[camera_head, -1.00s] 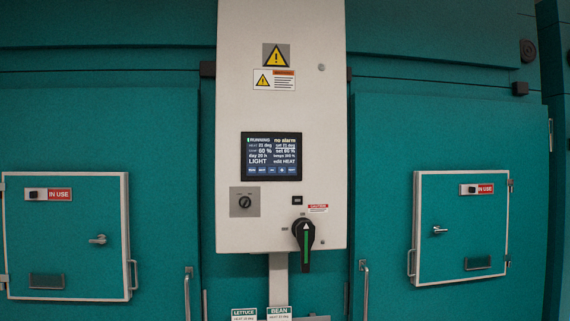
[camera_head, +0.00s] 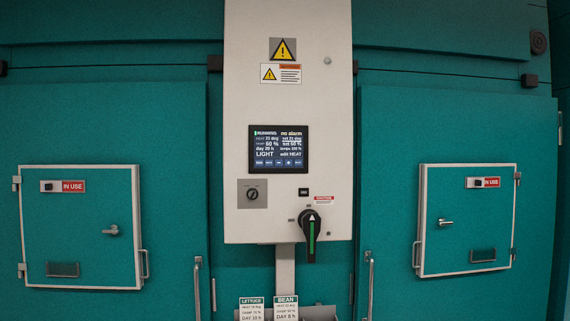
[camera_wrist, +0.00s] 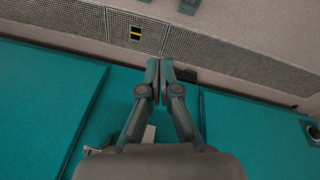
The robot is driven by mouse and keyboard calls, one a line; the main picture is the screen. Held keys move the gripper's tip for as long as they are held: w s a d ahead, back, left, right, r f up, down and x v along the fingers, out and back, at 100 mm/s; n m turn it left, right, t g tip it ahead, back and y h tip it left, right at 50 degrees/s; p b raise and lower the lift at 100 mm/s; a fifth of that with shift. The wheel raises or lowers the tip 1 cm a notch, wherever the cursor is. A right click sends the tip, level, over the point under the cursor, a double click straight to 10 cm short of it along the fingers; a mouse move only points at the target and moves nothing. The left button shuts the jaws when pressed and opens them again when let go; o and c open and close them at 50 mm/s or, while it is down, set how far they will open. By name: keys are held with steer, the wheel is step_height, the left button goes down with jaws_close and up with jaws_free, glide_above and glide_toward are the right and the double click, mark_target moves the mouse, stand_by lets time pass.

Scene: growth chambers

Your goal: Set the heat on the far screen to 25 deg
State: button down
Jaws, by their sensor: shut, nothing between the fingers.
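A dark screen (camera_head: 278,149) is set in the white control panel (camera_head: 240,105), straight ahead in the head view. Its text reads RUNNING, no alarm, heat 21 deg, day 20 h, LIGHT and edit HEAT; the set heat line looks like 21 deg but is small. A row of small buttons (camera_head: 278,163) runs along its bottom edge. My gripper (camera_wrist: 163,64) shows only in the wrist view. Its fingers are together and empty, with a grey grated strip and teal panels beyond. The screen is not in the wrist view.
Below the screen are a small rotary knob (camera_head: 252,194) and a large black handle (camera_head: 311,232) with a green stripe. LETTUCE (camera_head: 251,308) and BEAN (camera_head: 286,308) cards hang lower. Teal chamber doors with IN USE hatches (camera_head: 80,225) flank the panel.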

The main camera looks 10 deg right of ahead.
steer(key=w+r+n+t, duration=0.1)
steer(key=w+r+t, duration=0.4)
steer(key=w+r, duration=1)
steer(key=w+r+n+t, duration=0.2)
steer(key=w+r+t, duration=0.2)
steer(key=w+r, duration=1.05)
steer(key=w+r+n+t, duration=0.1)
steer(key=r+t, duration=0.2)
steer(key=r, duration=1.2)
steer(key=r+n+t, duration=0.1)
steer(key=r+t, duration=0.2)
steer(key=r, duration=1.2)
steer(key=w+r+n+t+p, duration=0.1)
steer(key=r+t, duration=0.3)
steer(key=r, duration=1.1)
steer(key=shift+w+a+r+n+y, duration=0.3)
steer(key=shift+r+y, duration=0.1)
steer(key=s+a+r+n+t+y, duration=0.1)
steer(key=s+r, duration=0.3)
steer(key=r, duration=0.8)
steer(key=s+a+r+n+t+y, duration=0.1)
steer(key=s+r+n+t+y, duration=0.1)
steer(key=r, duration=1.1)
steer(key=s+n+t, duration=0.1)
steer(key=s+t, duration=0.1)
steer(key=s, duration=0.1)
steer(key=shift+s+a+r+n+y, duration=0.2)
steer(key=shift+n+y, duration=0.1)
steer(key=shift+n, duration=0.1)
